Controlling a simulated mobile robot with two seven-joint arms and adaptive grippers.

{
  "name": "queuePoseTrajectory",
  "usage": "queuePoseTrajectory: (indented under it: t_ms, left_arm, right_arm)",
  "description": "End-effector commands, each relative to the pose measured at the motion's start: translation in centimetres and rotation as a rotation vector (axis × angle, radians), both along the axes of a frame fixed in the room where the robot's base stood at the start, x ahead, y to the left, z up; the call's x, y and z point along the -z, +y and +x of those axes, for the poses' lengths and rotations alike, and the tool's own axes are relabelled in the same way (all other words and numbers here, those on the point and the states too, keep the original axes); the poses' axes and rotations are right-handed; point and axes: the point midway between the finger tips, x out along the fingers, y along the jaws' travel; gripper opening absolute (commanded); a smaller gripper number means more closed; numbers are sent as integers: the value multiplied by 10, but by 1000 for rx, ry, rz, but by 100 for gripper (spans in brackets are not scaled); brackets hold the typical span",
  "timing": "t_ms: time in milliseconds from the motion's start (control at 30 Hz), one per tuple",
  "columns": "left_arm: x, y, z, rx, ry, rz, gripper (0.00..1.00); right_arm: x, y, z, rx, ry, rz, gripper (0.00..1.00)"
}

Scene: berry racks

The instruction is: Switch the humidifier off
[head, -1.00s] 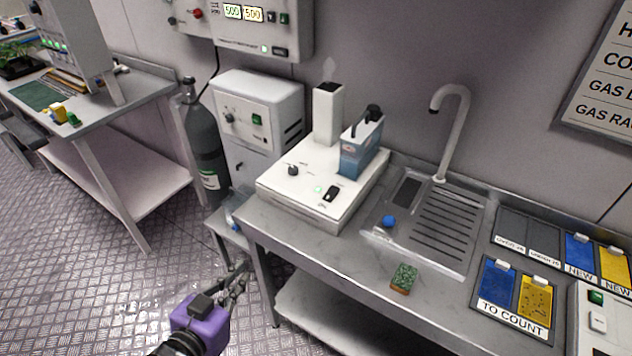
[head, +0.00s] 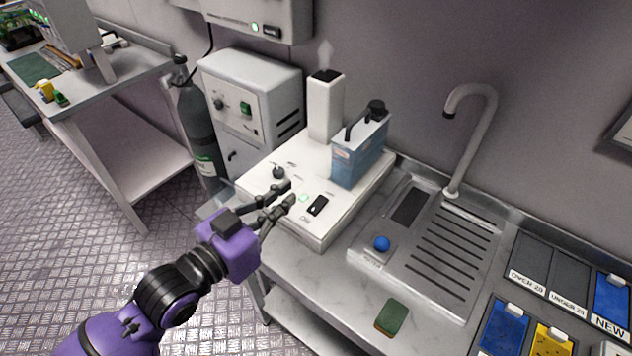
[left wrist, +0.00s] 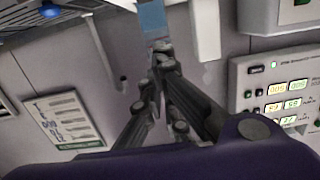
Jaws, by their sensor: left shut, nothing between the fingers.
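The humidifier (head: 262,186) is a white box on the steel counter, with a white mist tower and a blue water tank (head: 360,158) on top. Its top panel has a dark knob (head: 279,172), a black rocker switch (head: 318,205) and a small green lit lamp (head: 303,198). Faint mist rises above the tower (head: 325,105). My left gripper (head: 289,192) is shut and empty, with its fingertips over the panel between the knob and the switch. I cannot tell whether they touch it. In the left wrist view the closed fingers (left wrist: 158,62) point towards the blue tank. My right gripper is not in view.
A sink with a tap (head: 470,100) and a blue knob (head: 381,243) is right of the humidifier. A green sponge (head: 391,317) lies on the counter front. A grey gas cylinder (head: 196,130) and a white cabinet (head: 255,95) stand to the left.

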Motion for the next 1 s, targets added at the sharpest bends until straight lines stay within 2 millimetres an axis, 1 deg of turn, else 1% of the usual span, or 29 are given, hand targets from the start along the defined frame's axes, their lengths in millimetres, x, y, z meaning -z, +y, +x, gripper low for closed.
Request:
queuePoseTrajectory:
  t_ms: [167, 400, 533, 600, 700, 833, 1000]
  left_arm:
    - [0, -15, 19, 1, -3, -4, 0]
    - [5, -45, 61, 1, -3, -3, 0]
    - [9, -60, 82, 1, -2, -1, 0]
    - [27, -58, 80, -1, 5, 2, 0]
    - [39, -59, 81, 0, 4, 2, 0]
    - [48, -60, 82, 0, 1, 1, 0]
    - [50, -60, 82, 0, -1, 1, 0]
  right_arm:
    - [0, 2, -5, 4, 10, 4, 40]
    - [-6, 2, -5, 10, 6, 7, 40]
    - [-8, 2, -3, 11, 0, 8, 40]
    - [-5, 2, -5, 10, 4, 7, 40]
    - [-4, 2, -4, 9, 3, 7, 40]
    - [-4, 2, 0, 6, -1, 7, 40]
    - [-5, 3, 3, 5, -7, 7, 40]
